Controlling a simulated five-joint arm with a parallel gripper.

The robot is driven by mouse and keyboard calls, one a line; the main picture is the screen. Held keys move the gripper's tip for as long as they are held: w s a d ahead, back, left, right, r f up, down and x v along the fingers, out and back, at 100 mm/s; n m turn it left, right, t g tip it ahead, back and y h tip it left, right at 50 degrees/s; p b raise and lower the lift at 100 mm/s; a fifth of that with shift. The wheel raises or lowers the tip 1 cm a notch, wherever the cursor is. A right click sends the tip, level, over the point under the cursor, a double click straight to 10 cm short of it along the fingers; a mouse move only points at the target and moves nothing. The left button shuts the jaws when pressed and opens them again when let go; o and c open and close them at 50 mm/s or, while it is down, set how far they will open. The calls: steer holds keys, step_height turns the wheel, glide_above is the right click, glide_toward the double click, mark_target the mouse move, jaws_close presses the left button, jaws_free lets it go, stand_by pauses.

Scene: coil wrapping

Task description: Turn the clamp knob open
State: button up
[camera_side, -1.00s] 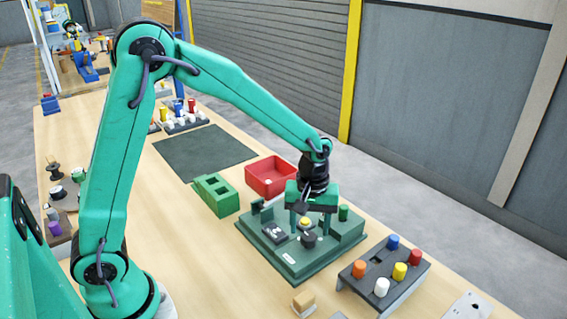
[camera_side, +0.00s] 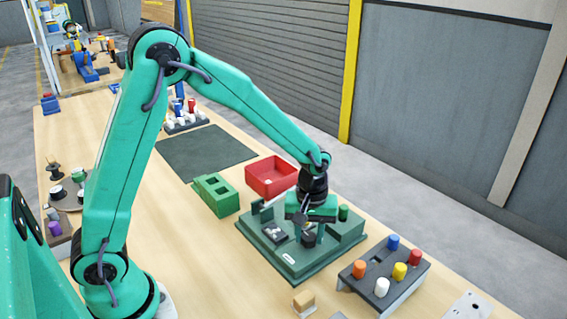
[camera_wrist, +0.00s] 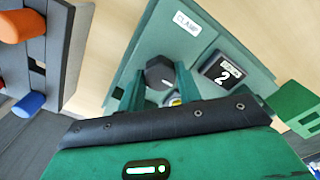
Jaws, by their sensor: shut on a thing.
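The clamp knob, black and six-sided, (camera_wrist: 160,71) shows between my finger ends in the wrist view. It stands on the green fixture base (camera_wrist: 150,38) near a white label reading CLAMP (camera_wrist: 187,23). My gripper (camera_wrist: 158,78) is shut on the clamp knob, one green finger on each side of it. In the side view my gripper (camera_side: 309,238) points down over the front of the fixture base (camera_side: 290,265). A small yellow part (camera_wrist: 174,101) shows just behind the knob, partly hidden by my gripper.
A dark block marked 2 (camera_wrist: 222,74) sits on the base beside the knob. In the side view, a red bin (camera_side: 271,177) and a green block with openings (camera_side: 216,194) stand behind. A grey rack with coloured pegs (camera_side: 384,272) stands to the right.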

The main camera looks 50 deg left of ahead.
steer(key=shift+m, duration=0.4)
steer(key=m, duration=0.7)
steer(key=shift+m, duration=0.4)
steer(key=m, duration=0.4)
steer(key=shift+m, duration=0.3)
steer(key=m, duration=0.4)
steer(key=shift+m, duration=0.4)
steer(key=o, duration=1)
